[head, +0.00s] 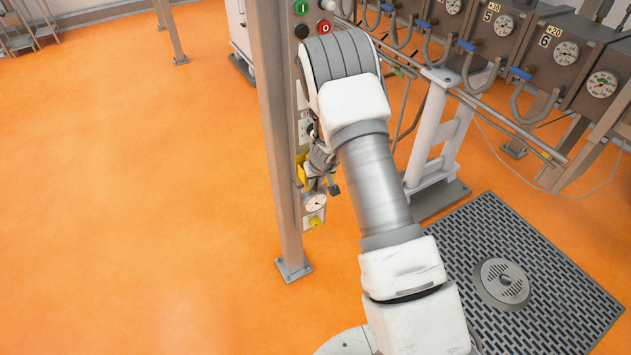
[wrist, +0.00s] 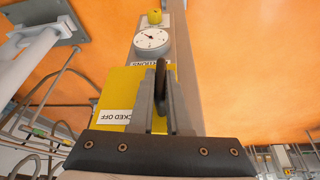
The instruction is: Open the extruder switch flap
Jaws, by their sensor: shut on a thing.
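The yellow switch flap (wrist: 115,88) is in the wrist view, with a white label (wrist: 115,117) reading "…CKED OFF". A dark upright handle (wrist: 160,75) shows in front of it, between the grey fingers of my gripper (wrist: 160,98). My gripper is shut on this handle; the fingers hide its lower part and some of the flap. In the head view, a small part of the yellow flap (head: 301,170) shows on the panel beside the post, with my gripper (head: 316,172) at it. The flap's hinge and the switch behind it are not visible.
A round gauge (head: 315,202) and a yellow knob (head: 315,222) sit below the flap. A steel post (head: 277,150) stands close left of my gripper. Green and red buttons (head: 301,8) are above. Machinery with hoses (head: 490,50) fills the right; the orange floor at left is clear.

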